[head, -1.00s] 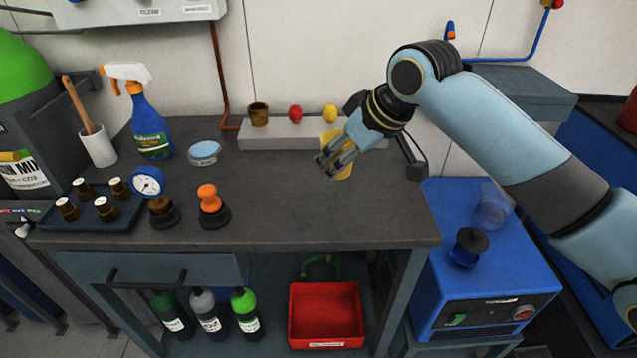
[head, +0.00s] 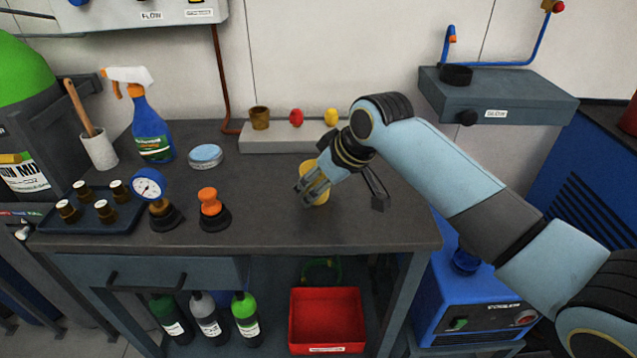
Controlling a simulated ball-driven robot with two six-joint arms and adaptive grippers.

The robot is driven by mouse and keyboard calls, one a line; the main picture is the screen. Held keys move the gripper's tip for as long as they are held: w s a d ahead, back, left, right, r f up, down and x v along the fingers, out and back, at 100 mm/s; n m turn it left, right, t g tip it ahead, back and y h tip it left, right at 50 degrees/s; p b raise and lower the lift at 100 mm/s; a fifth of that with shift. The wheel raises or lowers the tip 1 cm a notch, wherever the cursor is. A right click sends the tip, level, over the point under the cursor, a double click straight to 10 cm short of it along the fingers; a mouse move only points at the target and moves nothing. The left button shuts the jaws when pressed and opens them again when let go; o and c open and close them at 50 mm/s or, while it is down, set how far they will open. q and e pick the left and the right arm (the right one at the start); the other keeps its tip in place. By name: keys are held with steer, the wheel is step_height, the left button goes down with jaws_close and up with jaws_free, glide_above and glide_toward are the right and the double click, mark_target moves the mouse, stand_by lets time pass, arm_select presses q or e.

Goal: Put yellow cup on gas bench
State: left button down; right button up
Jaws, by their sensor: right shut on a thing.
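The yellow cup (head: 321,196) is at the right part of the dark bench top (head: 270,221). My right gripper (head: 311,190) is shut on the yellow cup, and its fingers cover much of it. I cannot tell whether the cup touches the bench top or is held just above it. My left gripper is not in the head view.
A grey ledge (head: 277,139) with a brown cup, a red and a yellow item stands behind. A blue tin (head: 205,156), spray bottle (head: 151,130), gauge (head: 149,185), orange-topped piece (head: 209,205) and tray (head: 120,218) are left. The bench's front middle is clear.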

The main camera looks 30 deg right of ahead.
steer(key=o, duration=1.3)
steer(key=shift+r, duration=0.2)
steer(key=p+v, duration=0.1)
steer(key=v, duration=1)
steer(key=shift+s+d+r, duration=0.1)
steer(key=shift+s+r, duration=0.15)
steer(key=shift+r, duration=0.05)
